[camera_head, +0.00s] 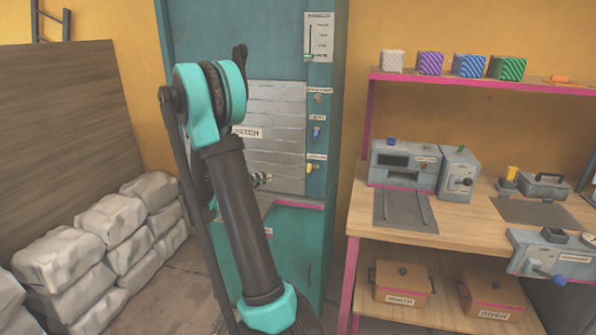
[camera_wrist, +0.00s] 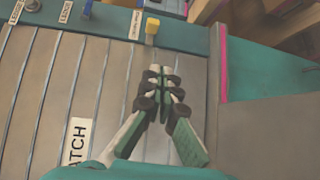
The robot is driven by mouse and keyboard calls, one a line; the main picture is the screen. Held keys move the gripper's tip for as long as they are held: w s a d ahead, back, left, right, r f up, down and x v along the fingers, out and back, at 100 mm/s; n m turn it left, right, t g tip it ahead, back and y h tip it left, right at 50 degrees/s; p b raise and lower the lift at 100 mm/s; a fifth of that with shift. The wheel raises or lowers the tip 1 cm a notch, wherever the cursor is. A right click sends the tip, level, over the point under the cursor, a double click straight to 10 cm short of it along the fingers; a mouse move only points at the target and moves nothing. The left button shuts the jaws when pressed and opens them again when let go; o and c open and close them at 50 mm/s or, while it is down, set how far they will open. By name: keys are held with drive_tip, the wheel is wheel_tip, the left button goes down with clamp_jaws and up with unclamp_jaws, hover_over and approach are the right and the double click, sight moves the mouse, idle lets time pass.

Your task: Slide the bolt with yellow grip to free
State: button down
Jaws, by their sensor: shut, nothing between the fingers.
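The bolt with the yellow grip (camera_head: 310,168) is the lowest fitting on the right frame of a teal press cabinet (camera_head: 335,120). In the wrist view the yellow grip (camera_wrist: 152,28) stands on the teal strip beside the slatted panel, just beyond my fingertips. My gripper (camera_wrist: 161,73) is shut and empty over the grey slats, apart from the grip. In the head view my gripper (camera_head: 262,180) is partly hidden behind my arm, left of the yellow grip. Whether the bolt is slid either way is too small to tell.
Above the yellow grip sit a blue-gripped fitting (camera_head: 317,132) and a grey knob (camera_head: 318,98). The slatted panel (camera_head: 285,110) has a label partly covered by my arm. A workbench (camera_head: 460,225) with devices stands to the right, sacks (camera_head: 110,220) to the left.

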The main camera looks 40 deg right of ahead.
drive_tip(key=shift+w+r+g+h, duration=0.4)
drive_tip(key=shift+w+r+h, duration=0.1)
drive_tip(key=shift+d, duration=0.15)
approach(298, 169)
drive_tip(key=s+d+r, duration=0.3)
drive_tip(key=d, duration=0.1)
drive_tip(key=shift+s+d, duration=1.25)
drive_tip(key=shift+s, duration=0.3)
